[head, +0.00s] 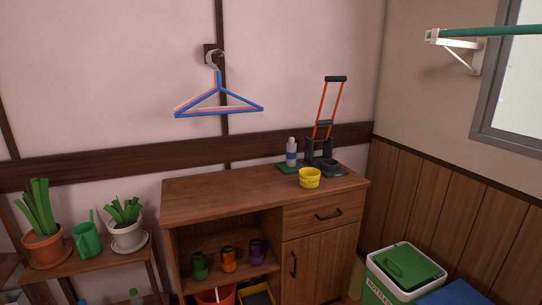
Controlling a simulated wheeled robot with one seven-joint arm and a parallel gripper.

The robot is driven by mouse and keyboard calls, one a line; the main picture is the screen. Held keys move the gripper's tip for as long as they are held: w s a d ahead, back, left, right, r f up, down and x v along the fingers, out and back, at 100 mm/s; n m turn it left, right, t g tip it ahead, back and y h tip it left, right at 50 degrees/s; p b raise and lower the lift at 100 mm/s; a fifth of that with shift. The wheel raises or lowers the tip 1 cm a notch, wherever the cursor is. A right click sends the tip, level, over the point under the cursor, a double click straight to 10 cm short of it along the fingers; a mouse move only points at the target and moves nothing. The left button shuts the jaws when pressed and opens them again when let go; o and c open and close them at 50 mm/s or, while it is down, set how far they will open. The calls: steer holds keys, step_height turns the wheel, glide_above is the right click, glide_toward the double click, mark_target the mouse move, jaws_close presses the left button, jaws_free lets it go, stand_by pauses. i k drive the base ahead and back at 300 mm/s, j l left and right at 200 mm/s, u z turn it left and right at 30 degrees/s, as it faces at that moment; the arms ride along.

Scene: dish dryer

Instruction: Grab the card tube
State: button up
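I cannot make out a card tube for certain anywhere in the head view. A thin pale stick-like thing (217,294) shows in the red bucket (225,297) at the bottom edge, but it is cut off and too small to identify. My gripper is not in this view.
A plant shelf (85,262) is left; a green-lidded bin (406,266) is right. A hanger (219,103) hangs above.

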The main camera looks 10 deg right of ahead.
mark_target(290, 154)
steer(key=i+j+z, duration=0.15)
steer(key=i, duration=0.85)
steer(key=i+j+z, duration=0.1)
steer(key=j, duration=0.25)
steer(key=i+j+z, duration=0.15)
steer(key=i+j, duration=0.15)
steer(key=i+j+z, duration=0.1)
steer(key=j, duration=0.35)
steer(key=i+j+z, duration=0.15)
steer(key=j, duration=0.25)
steer(key=i+j+z, duration=0.1)
steer(key=j, duration=0.3)
steer(key=i, duration=0.1)
